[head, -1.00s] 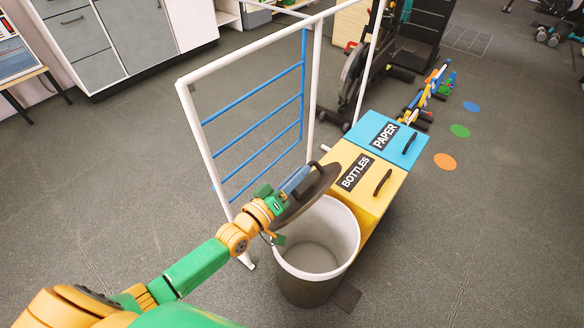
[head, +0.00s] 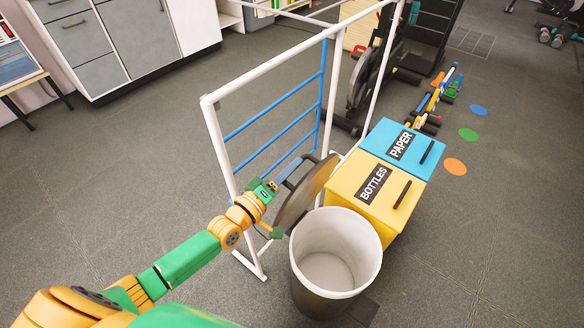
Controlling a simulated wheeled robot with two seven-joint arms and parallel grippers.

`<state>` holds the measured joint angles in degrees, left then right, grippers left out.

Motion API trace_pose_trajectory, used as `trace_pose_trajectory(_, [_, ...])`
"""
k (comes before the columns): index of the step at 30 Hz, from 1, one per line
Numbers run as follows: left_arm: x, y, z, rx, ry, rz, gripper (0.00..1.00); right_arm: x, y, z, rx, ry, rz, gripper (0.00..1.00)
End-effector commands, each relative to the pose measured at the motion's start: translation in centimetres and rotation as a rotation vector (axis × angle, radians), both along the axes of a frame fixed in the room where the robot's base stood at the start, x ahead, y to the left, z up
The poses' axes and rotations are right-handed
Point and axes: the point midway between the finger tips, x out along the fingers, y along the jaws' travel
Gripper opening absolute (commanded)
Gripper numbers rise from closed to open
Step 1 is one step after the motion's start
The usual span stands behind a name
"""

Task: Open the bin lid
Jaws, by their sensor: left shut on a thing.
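The bin (head: 336,262) is a round container with a white inside and a darker outer wall. It stands upright on the floor, its mouth uncovered and its inside empty. Its round dark lid (head: 306,194) is tilted steeply, near upright, at the bin's back left edge. My left gripper (head: 283,181) is at the lid's left side and shut on the lid; the lid handle is largely hidden by the gripper. I cannot tell whether the lid touches the bin rim. My right gripper does not show.
A yellow BOTTLES box (head: 366,195) and a blue PAPER box (head: 402,150) stand behind the bin to the right. A white frame with blue bars (head: 270,143) stands close behind the lid. A dark pedal (head: 364,310) sits at the bin's foot. Open floor lies to the right.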

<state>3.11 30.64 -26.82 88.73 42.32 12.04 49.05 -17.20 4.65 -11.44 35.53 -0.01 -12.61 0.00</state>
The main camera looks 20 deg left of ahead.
Motion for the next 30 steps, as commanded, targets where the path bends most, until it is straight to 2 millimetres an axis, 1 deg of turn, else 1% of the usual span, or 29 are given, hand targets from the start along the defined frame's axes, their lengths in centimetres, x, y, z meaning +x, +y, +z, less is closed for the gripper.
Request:
trace_pose_trajectory(1, [-0.1, 0.0, -0.4, 0.005, 0.008, -0.001, 0.00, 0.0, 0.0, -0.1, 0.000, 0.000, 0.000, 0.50])
trace_pose_trajectory(8, [-0.1, 0.0, -0.5, 0.006, 0.011, -0.001, 0.00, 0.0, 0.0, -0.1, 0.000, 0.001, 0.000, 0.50])
trace_pose_trajectory(9, [-0.1, 0.0, -0.5, 0.006, 0.011, -0.001, 0.30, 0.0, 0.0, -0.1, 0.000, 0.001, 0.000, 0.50])
trace_pose_trajectory(11, [-0.1, 0.0, -0.4, 0.006, 0.009, -0.001, 0.46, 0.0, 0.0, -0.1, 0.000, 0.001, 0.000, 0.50])
trace_pose_trajectory(21, [-0.3, 0.1, -0.2, 0.003, 0.006, -0.001, 0.47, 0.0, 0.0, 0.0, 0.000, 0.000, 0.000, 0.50])
trace_pose_trajectory(23, [-1.0, 0.3, -0.3, 0.004, 0.008, -0.001, 0.47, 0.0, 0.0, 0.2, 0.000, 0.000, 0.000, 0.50])
trace_pose_trajectory(30, [-5.1, 1.8, -0.3, 0.005, 0.010, -0.001, 0.47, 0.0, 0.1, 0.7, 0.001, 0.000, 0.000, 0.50])
